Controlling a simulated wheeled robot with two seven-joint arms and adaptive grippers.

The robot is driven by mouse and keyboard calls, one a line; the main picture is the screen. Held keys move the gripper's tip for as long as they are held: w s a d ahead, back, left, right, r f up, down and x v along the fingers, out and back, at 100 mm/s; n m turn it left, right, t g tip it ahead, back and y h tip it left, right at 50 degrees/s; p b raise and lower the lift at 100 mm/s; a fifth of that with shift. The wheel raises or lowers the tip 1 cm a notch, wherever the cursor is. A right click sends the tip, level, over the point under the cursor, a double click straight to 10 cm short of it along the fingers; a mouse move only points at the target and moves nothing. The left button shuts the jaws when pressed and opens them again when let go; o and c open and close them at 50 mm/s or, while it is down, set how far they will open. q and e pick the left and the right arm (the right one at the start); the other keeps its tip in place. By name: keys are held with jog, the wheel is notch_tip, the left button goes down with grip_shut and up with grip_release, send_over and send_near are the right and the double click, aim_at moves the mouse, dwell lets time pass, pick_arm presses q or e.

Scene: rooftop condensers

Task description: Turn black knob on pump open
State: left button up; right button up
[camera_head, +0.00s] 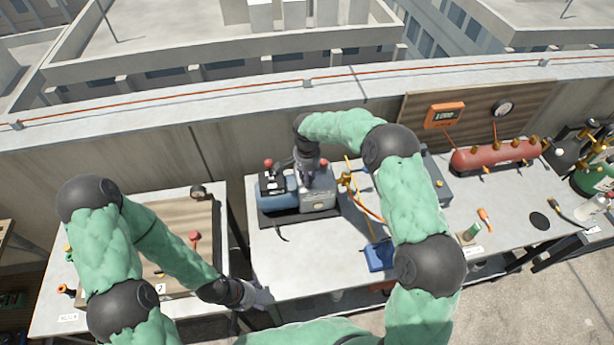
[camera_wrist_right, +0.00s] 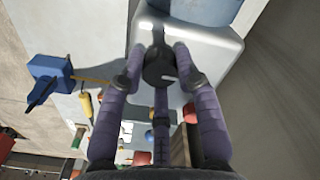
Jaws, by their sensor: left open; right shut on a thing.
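The pump (camera_head: 318,199) stands on the bench, with a blue motor (camera_head: 275,192) at its left end and a grey housing at its right. In the right wrist view the black knob (camera_wrist_right: 158,66) sits on the grey housing (camera_wrist_right: 212,46). It has a small pale mark. My right gripper (camera_head: 309,172) comes down onto the housing from above; its fingers (camera_wrist_right: 160,58) are closed around the knob. In the head view the gripper hides the knob. My left gripper (camera_head: 258,298) is open and empty at the front, left of the bench, away from the pump.
A red tank (camera_head: 495,155) stands to the right. A wooden panel (camera_head: 178,225) is on the left table. The bench's front left is clear.

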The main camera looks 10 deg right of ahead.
jog(key=shift+n, duration=0.3)
jog(key=n+b, duration=0.1)
jog(key=n, duration=0.2)
jog(key=shift+f+b, duration=0.1)
jog(key=shift+b, duration=0.2)
jog(key=n, duration=0.5)
jog(key=shift+b, duration=0.35)
jog(key=n, duration=0.4)
jog(key=shift+n, duration=0.3)
jog(key=n, duration=0.4)
jog(key=shift+n, duration=0.3)
jog(key=o, duration=1.2)
jog(key=shift+c, duration=0.2)
